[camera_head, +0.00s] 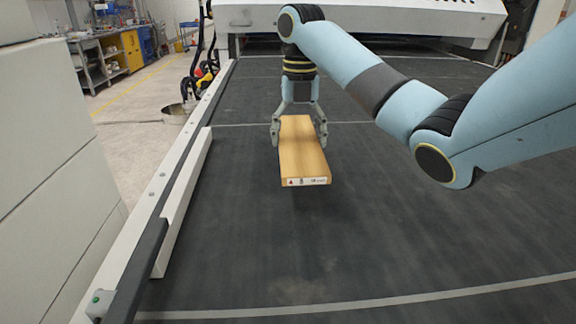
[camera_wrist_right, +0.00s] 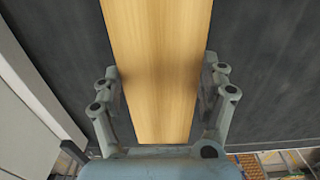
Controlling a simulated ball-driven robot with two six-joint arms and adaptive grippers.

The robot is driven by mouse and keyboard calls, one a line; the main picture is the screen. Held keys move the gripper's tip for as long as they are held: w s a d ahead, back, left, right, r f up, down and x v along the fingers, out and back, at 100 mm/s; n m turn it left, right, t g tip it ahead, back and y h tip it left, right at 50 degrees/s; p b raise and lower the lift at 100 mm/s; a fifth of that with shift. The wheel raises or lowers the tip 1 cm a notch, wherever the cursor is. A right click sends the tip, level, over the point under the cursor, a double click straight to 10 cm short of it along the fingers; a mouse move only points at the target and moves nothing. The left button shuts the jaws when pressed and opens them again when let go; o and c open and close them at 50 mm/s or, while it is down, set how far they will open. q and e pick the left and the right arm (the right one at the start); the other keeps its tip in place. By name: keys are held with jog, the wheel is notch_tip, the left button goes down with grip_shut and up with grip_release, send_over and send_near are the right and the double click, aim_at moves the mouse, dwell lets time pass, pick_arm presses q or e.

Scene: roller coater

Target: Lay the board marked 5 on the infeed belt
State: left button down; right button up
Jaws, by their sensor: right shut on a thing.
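A light wooden board (camera_head: 303,152) is over the dark infeed belt (camera_head: 400,230), left of its middle. Its near end carries a white label with small marks; I cannot read the number for sure. My right gripper (camera_head: 300,130) is shut on the board's two long sides, from above. In the right wrist view the board (camera_wrist_right: 155,60) runs lengthwise between the fingers of the gripper (camera_wrist_right: 163,85). A dark shadow lies beneath the near end, and I cannot tell whether the board touches the belt. My left gripper is not in view.
A white guide rail (camera_head: 185,195) runs along the belt's left edge. The white machine housing (camera_head: 370,18) stands at the far end of the belt. The belt is clear in front and to the right. Shelves (camera_head: 100,60) stand far left.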

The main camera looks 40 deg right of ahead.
aim_at(288, 134)
jog(key=w+f, duration=0.2)
jog(key=w, duration=0.1)
jog(key=shift+w+d, duration=0.2)
notch_tip(288, 134, down, 4)
jog(key=shift+f, duration=0.1)
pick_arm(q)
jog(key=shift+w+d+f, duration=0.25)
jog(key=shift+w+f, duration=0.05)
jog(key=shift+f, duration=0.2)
pick_arm(e)
jog(key=o, duration=1.4)
